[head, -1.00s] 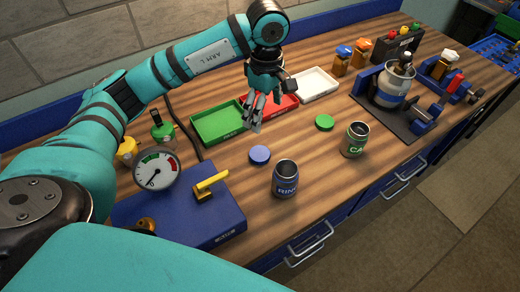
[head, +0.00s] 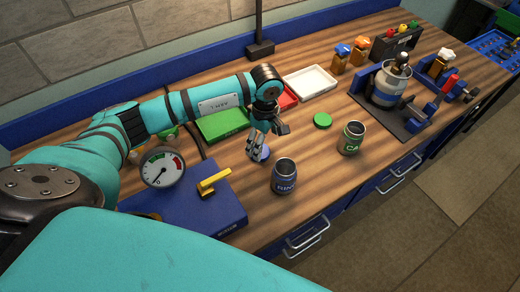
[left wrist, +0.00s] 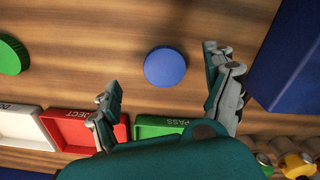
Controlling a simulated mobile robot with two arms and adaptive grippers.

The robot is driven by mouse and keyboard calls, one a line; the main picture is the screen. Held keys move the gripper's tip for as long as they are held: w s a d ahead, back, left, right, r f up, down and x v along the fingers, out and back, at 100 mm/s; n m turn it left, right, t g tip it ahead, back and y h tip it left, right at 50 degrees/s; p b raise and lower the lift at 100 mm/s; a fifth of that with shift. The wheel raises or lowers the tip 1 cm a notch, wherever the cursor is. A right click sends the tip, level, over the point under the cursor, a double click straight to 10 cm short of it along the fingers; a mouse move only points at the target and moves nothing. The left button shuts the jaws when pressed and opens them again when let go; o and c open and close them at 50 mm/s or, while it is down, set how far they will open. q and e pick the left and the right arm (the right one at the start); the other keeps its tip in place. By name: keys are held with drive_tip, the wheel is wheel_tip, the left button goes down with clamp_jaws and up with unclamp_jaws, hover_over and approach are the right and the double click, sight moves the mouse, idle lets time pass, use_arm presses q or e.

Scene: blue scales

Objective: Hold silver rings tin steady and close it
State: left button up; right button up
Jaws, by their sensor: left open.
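The rings tin (head: 284,177) is an open dark blue-grey can with a "RING" label, upright on the wooden bench in the head view. Its likely lid, a round blue disc (head: 265,153), lies flat on the bench behind it, partly hidden by my left gripper. My left gripper (head: 256,155) is open above the bench at the lid. In the left wrist view the blue lid (left wrist: 165,67) lies ahead of the spread, empty fingers (left wrist: 165,85), apart from them. The tin is not clearly seen in that view. My right gripper is not in view.
A green-labelled can (head: 351,138) and a green lid (head: 322,120) are to the right. Green (head: 222,124), red (left wrist: 82,129) and white (head: 310,83) trays lie behind.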

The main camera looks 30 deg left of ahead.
sight(263, 153)
use_arm(q)
drive_tip(key=f+p, duration=0.1)
drive_tip(key=f, duration=0.1)
drive_tip(key=f+p, duration=0.2)
drive_tip(key=shift+s+a+f, duration=0.15)
drive_tip(key=shift+a, duration=0.05)
drive_tip(key=shift+f, duration=0.4)
drive_tip(key=c, duration=0.9)
